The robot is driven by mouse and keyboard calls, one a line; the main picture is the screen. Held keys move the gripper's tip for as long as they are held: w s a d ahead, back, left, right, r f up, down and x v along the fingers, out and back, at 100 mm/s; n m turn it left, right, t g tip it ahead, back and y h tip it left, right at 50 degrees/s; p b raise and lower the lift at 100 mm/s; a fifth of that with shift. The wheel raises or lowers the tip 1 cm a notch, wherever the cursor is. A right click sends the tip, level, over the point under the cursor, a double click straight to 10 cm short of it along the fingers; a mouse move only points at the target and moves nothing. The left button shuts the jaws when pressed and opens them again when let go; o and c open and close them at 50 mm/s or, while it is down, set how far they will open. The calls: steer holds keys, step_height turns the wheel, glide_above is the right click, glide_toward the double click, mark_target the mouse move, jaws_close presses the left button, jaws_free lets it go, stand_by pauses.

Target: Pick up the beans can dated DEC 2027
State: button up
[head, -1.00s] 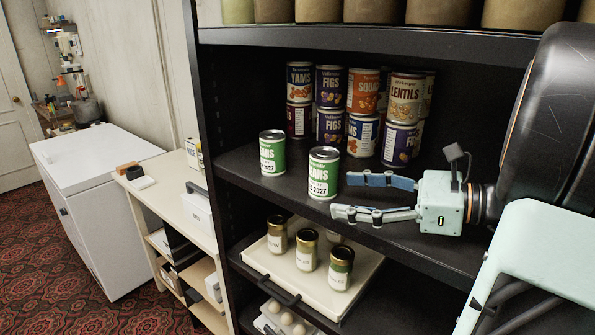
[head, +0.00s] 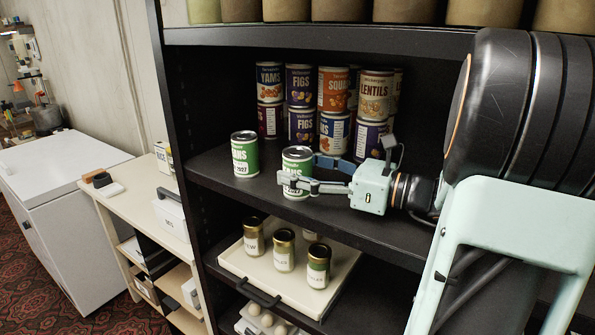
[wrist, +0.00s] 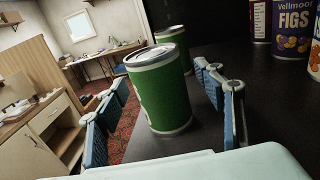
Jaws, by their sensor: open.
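Two green-and-white beans cans stand upright on the dark middle shelf: a left can (head: 244,156) and a nearer right can (head: 297,158). Their date lines end in 2027, but I cannot read the months clearly. My gripper (head: 303,174) is open around the right can, one finger in front, crossing its label, and one behind. In the wrist view the right can (wrist: 161,95) stands between the two blue-padded fingers, with gaps visible on both sides. The left can (wrist: 173,42) is farther off behind it, partly hidden.
Stacked yams, figs, squash and lentils cans (head: 334,90) stand at the back of the shelf. Below, a cream tray (head: 235,262) holds several gold-lidded jars. The shelf's left upright (head: 178,130) is beyond the left can. A white chest (head: 55,185) is at left.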

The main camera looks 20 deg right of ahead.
steer(key=shift+w+a, duration=0.45)
steer(key=c, duration=1.5)
steer(key=shift+r, duration=0.15)
